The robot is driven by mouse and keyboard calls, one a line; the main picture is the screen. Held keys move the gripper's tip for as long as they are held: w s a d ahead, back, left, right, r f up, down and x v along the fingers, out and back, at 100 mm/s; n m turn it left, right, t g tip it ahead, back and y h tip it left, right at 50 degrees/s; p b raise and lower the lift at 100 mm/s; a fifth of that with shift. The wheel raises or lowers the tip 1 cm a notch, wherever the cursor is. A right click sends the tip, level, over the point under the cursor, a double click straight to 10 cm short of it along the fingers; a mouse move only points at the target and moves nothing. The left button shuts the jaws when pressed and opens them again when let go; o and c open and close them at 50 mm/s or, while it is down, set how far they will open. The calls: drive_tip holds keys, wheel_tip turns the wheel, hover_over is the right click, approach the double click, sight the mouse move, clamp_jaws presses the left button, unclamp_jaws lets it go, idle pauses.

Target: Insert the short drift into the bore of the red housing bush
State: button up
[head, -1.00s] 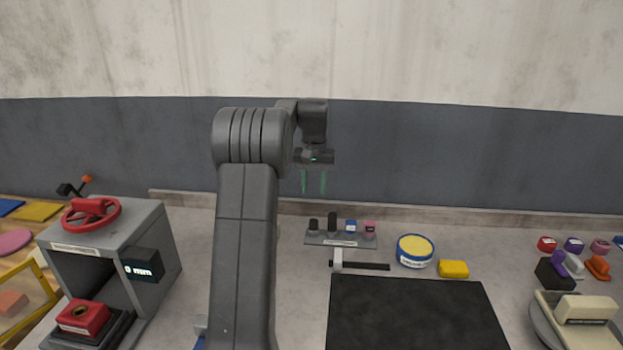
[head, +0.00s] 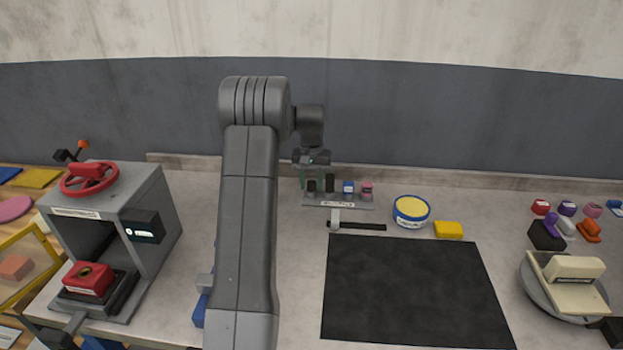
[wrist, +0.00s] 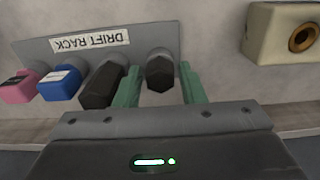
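The short drift (wrist: 160,74) is a dark peg at one end of the drift rack (head: 350,203). It stands in the rack between the two green fingers of my gripper (head: 314,182). In the wrist view the fingers are apart, one on each side of the drift, with a gap visible; my gripper (wrist: 159,88) is open. A longer dark drift (wrist: 100,85) stands beside it, just outside one finger. The red housing bush (head: 87,279), a red block with a round bore on top, sits inside the grey press at the left.
A blue drift (head: 348,187) and a pink drift (head: 367,188) share the rack. The grey press (head: 160,212) has a red handwheel (head: 90,179). A cream block (wrist: 285,38) with a bored ring shows near the rack. A black mat (head: 410,290) lies clear in front.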

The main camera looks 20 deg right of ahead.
clamp_jaws()
drive_tip(key=shift+r, duration=0.1)
drive_tip(key=shift+r+p, duration=0.65)
idle(0.4)
